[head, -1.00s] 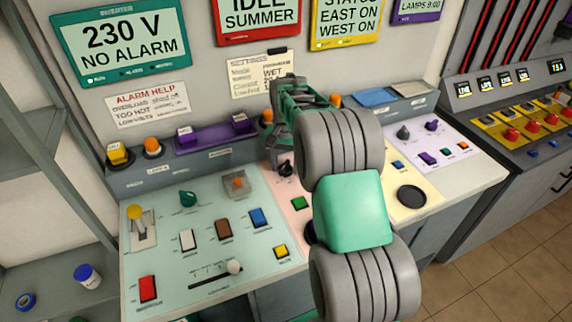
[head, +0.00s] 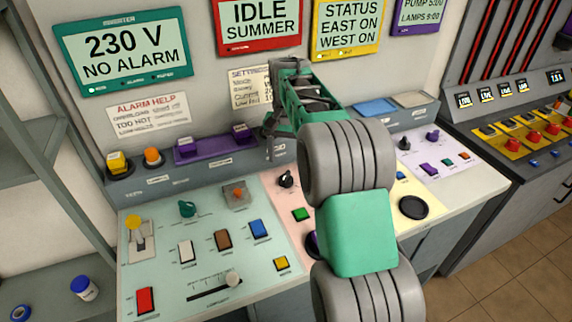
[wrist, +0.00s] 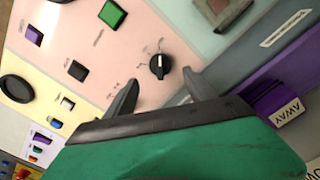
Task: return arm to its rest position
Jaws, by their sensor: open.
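My gripper (head: 270,142) is at the end of my green and grey arm, which reaches up over the middle of the control desk. In the wrist view, the two dark fingers of my gripper (wrist: 160,92) are spread apart with nothing between them. A black rotary knob (wrist: 160,66) on the pink panel shows just beyond the fingertips, apart from them. In the head view the same knob (head: 286,179) stands below the gripper. My arm hides part of the pink and yellow panels.
The desk (head: 180,308) carries a green panel with switches and a slider (head: 215,287). A raised ledge holds purple switches (head: 215,146). Wall displays (head: 122,50) hang behind. A second console (head: 520,130) stands at right, with open floor (head: 490,285) in front.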

